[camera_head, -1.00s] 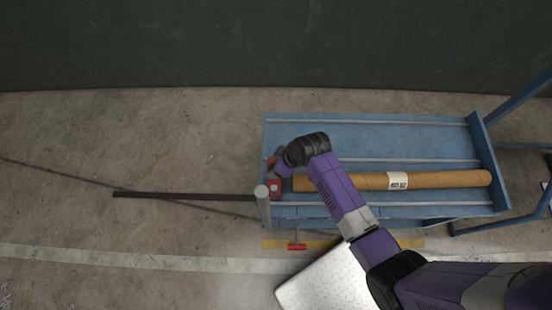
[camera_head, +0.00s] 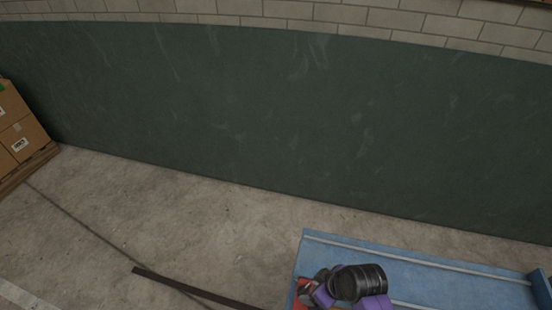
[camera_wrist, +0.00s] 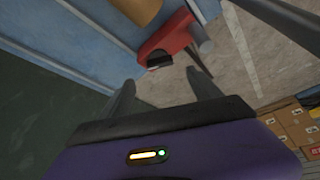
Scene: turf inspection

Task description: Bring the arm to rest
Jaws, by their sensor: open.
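My purple arm ends in a black wrist joint low in the head view, over the near-left end of the blue cart. My gripper (camera_wrist: 163,86) shows in the wrist view with its two dark fingers apart and nothing between them. A red block-like part (camera_wrist: 172,38) of the cart's end lies just beyond the fingertips, apart from them as far as I can tell. In the head view the red part (camera_head: 301,292) is half hidden by my gripper and the bottom edge.
The blue cart (camera_head: 420,268) fills the lower right, before a dark green wall (camera_head: 270,110). A dark bar (camera_head: 190,287) extends left from it. A brown roll (camera_wrist: 138,8) lies on the cart. Boxes (camera_head: 18,125) stand at the far left. Floor between is clear.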

